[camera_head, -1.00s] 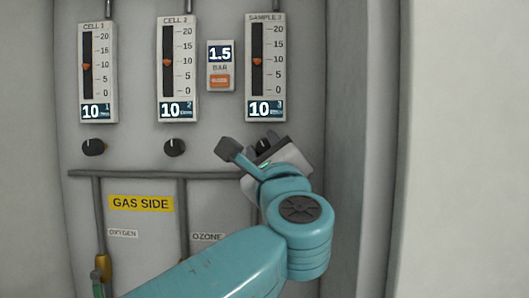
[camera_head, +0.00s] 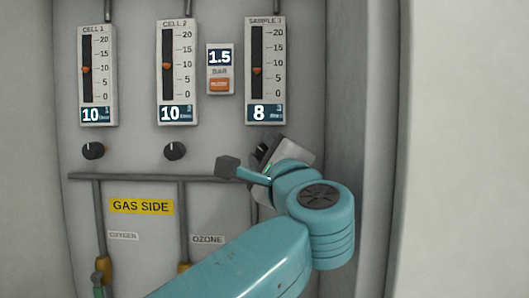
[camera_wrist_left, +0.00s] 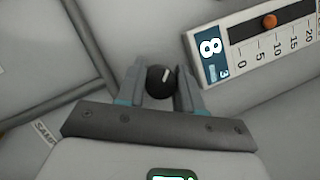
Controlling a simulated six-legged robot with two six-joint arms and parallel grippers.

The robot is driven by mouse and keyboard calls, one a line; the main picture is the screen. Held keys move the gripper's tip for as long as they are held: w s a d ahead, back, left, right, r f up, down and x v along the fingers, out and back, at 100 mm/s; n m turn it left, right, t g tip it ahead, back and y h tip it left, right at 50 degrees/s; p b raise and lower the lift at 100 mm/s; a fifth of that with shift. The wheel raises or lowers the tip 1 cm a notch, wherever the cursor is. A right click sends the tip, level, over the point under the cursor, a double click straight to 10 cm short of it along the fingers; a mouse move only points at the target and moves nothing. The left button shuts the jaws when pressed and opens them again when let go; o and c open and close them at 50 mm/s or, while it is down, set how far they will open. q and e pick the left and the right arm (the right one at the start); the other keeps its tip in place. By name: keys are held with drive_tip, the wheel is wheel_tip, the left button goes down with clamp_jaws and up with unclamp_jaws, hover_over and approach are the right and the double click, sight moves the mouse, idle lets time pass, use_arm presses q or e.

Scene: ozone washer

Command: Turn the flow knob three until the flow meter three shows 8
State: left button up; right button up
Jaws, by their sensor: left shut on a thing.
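Flow meter three (camera_head: 266,70), labelled as a sample meter, is at the right of the panel in the head view and reads 8. It also shows in the left wrist view (camera_wrist_left: 262,45), reading 8. Flow knob three (camera_wrist_left: 160,81) is a round black knob with a white mark, between my left gripper's fingers in the left wrist view. My left gripper (camera_wrist_left: 160,90) is shut on the knob. In the head view my left gripper (camera_head: 265,153) is below meter three and mostly hides the knob. My right gripper is not in view.
Flow meter one (camera_head: 97,75) and flow meter two (camera_head: 177,70) both read 10, with black knobs (camera_head: 93,151) and (camera_head: 175,151) below them. A small display (camera_head: 219,68) reads 1.5 bar. Grey pipes (camera_head: 150,177) run under the knobs. The cabinet wall is close on the right.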

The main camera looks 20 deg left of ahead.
use_arm(q)
drive_tip(key=shift+r, duration=0.1)
drive_tip(key=o, duration=1)
drive_tip(key=shift+s+d+f, duration=0.15)
drive_tip(key=shift+f, duration=0.05)
drive_tip(key=b+v, duration=0.5)
drive_tip(key=v, duration=1.1)
